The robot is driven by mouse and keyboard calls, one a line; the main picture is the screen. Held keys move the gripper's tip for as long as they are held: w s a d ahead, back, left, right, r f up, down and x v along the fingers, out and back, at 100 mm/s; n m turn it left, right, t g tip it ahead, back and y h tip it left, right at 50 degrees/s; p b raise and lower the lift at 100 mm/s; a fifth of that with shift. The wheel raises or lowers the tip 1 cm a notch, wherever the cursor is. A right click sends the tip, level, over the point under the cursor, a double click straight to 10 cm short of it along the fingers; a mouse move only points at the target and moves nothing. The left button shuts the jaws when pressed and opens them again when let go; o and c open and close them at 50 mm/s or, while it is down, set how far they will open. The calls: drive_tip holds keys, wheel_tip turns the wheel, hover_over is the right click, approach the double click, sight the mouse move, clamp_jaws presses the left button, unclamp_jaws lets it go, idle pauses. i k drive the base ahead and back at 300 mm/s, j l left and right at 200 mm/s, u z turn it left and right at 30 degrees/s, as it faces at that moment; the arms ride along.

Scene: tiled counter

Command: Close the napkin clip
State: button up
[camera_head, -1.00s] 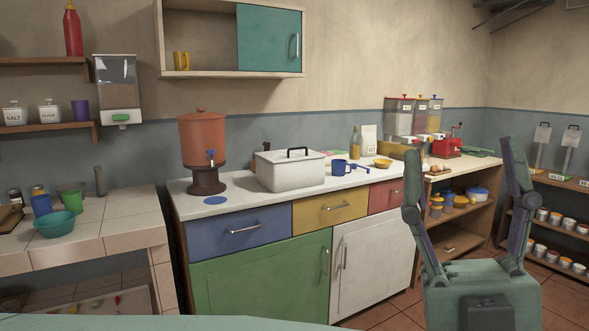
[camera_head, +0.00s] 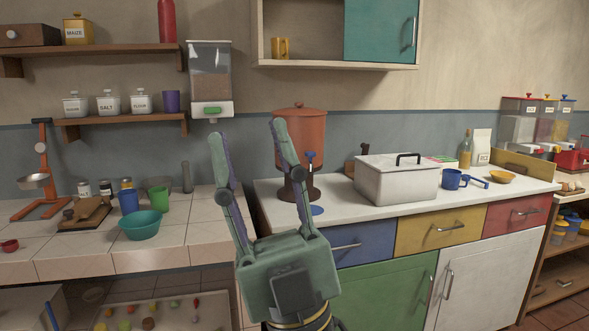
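I cannot make out a napkin clip in this view. My gripper (camera_head: 250,140) is green-grey and points upward near the middle of the picture. Its two fingers are spread wide with nothing between them, so it is open. It shows in front of the gap between the tiled counter (camera_head: 100,262) on the left and the white-topped cabinet (camera_head: 345,212) on the right. Its right finger overlaps part of the clay water dispenser (camera_head: 310,125). Small dark items on the tiled counter are hard to tell apart.
The tiled counter holds an orange scale (camera_head: 42,170), a wooden board (camera_head: 84,213), cups and a teal bowl (camera_head: 140,225). A white lidded box (camera_head: 398,182), a blue mug (camera_head: 453,180) and a yellow bowl (camera_head: 502,177) stand on the cabinet. Shelves (camera_head: 120,119) hang above.

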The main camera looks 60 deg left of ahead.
sight(366, 147)
drive_tip(key=j+u, duration=0.25)
drive_tip(key=i+j+u, duration=0.25)
drive_tip(key=j, duration=0.2)
drive_tip(key=j+u, duration=0.3)
drive_tip(key=i+j, duration=0.15)
drive_tip(key=j, duration=0.25)
drive_tip(key=i+j, duration=0.1)
drive_tip(key=j, duration=0.3)
drive_tip(key=i+l, duration=0.2)
drive_tip(key=i+l+u, duration=0.1)
drive_tip(key=l, duration=0.35)
drive_tip(key=i+l, duration=0.25)
drive_tip(key=i+l+u, duration=0.1)
drive_tip(key=l, duration=0.3)
drive_tip(key=i+l, duration=0.25)
drive_tip(key=i+l+u, duration=0.1)
drive_tip(key=l, duration=0.3)
drive_tip(key=i+l, duration=0.2)
drive_tip(key=l, duration=0.15)
drive_tip(key=i+l+u, duration=0.1)
drive_tip(key=l, duration=0.25)
drive_tip(key=i+j, duration=0.25)
drive_tip(key=j, duration=0.2)
